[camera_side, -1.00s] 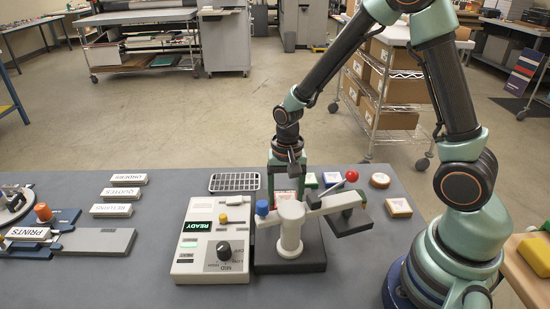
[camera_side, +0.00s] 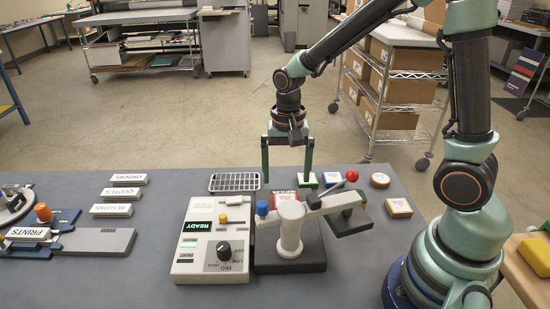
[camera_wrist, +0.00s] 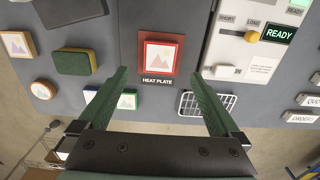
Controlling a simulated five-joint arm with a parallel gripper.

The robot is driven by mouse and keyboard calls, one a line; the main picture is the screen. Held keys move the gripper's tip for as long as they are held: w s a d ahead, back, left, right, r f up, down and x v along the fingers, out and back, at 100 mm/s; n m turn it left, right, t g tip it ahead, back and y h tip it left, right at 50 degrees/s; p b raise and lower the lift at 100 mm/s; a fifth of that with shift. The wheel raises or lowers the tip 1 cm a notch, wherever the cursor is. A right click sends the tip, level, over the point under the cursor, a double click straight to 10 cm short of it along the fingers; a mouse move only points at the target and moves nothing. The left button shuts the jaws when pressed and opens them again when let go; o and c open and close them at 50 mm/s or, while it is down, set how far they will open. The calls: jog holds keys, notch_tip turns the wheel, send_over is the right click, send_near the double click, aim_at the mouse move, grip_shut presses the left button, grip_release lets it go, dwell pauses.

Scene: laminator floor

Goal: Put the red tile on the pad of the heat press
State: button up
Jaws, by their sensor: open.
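The red tile (camera_side: 284,196) lies on the heat press (camera_side: 313,254), partly hidden by the press's post and arm in the side view. In the wrist view the red tile (camera_wrist: 162,57), red-edged with a pale mountain picture, lies flat on the plate marked HEAT PLATE (camera_wrist: 157,79). The press's upper arm is swung to the right, clear of the tile. My gripper (camera_side: 287,180) is open and empty above the tile. In the wrist view its fingers (camera_wrist: 160,80) are spread apart, with the tile beyond them and touching neither.
Green (camera_side: 307,180), blue (camera_side: 332,179), round brown (camera_side: 380,180) and square tan (camera_side: 398,207) tiles lie right of the press. A control box (camera_side: 203,255) reading READY stands left of it, with a wire rack (camera_side: 235,182) behind. A red-knobbed lever (camera_side: 351,176) stands up close by.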

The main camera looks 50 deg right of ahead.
jog(key=s+r+n+t, duration=0.2)
jog(key=s+r+n, duration=0.1)
jog(key=r, duration=0.3)
jog(key=s+r+n+t, duration=0.3)
jog(key=s+r+n, duration=0.1)
jog(key=r+n, duration=0.2)
jog(key=shift+s+d+r+t, duration=0.25)
jog(key=shift+d+r+t, duration=0.1)
jog(key=shift+r, duration=0.45)
